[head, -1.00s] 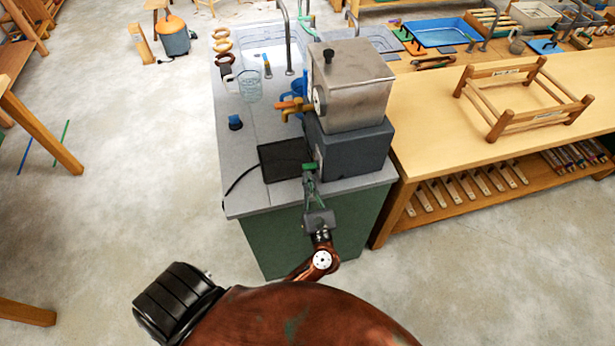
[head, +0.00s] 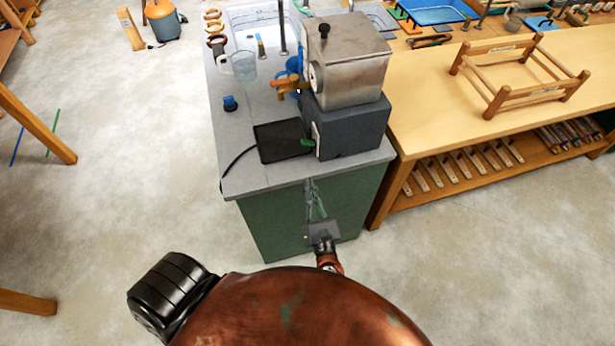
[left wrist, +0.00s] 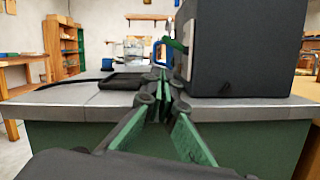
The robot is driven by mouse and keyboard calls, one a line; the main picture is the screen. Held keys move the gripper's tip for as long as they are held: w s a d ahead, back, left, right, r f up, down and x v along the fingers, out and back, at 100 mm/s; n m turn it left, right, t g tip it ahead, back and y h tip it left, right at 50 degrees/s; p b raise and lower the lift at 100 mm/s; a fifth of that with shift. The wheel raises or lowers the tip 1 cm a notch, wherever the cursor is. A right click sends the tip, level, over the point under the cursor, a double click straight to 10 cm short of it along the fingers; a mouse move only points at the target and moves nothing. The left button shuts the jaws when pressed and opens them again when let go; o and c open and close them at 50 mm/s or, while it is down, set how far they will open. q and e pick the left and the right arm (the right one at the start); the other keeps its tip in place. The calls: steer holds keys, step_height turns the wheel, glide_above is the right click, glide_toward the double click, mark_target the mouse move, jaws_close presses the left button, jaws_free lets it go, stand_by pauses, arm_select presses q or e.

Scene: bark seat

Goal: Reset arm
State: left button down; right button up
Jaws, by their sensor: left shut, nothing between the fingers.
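My left gripper (head: 312,188) is shut and empty, its green-padded fingers together in front of the grey counter's front edge (head: 345,172). In the left wrist view the closed fingertips (left wrist: 160,76) point at the counter top, just left of the dark machine base (left wrist: 240,50). The machine (head: 348,60) is a metal box on a dark base, with a small green lever (head: 307,143) low on its left side. The lever also shows in the left wrist view (left wrist: 175,44). The fingers appear apart from the machine. My right gripper is not in view.
A black tray (head: 283,140) lies beside the machine. A clear jug (head: 240,66) and a small blue item (head: 230,103) stand on the left of the counter. A wooden bench (head: 430,110) with a rack (head: 515,75) adjoins on the right. The floor at left is open.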

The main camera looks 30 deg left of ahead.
arm_select(q)
steer(key=shift+s+d, duration=0.1)
steer(key=shift+d, duration=0.1)
stand_by(0.3)
steer(key=shift+f, duration=0.1)
